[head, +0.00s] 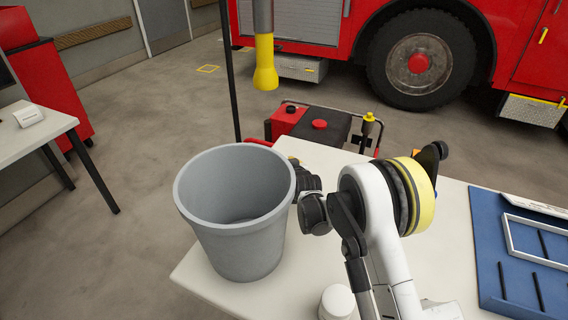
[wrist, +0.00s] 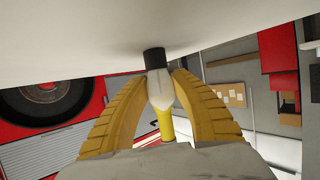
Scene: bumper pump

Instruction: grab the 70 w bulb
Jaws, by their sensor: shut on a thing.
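In the wrist view my gripper (wrist: 160,88) has its two yellow ribbed fingers closed on a small pale bulb (wrist: 158,92) with a black end. The black end reaches past the fingertips, close to or against the white surface at the top of that view; I cannot tell if they touch. No wattage marking is legible. In the head view my arm's dark wrist is just right of the grey bucket, and the fingers and bulb are mostly hidden behind the bucket and wrist.
The grey bucket (head: 240,240) stands at the left end of the white table (head: 308,268), close beside my wrist. A white round-topped container (head: 337,302) is near the front. A blue board (head: 498,210) with slots lies at right. A red machine (head: 318,124) stands behind the table.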

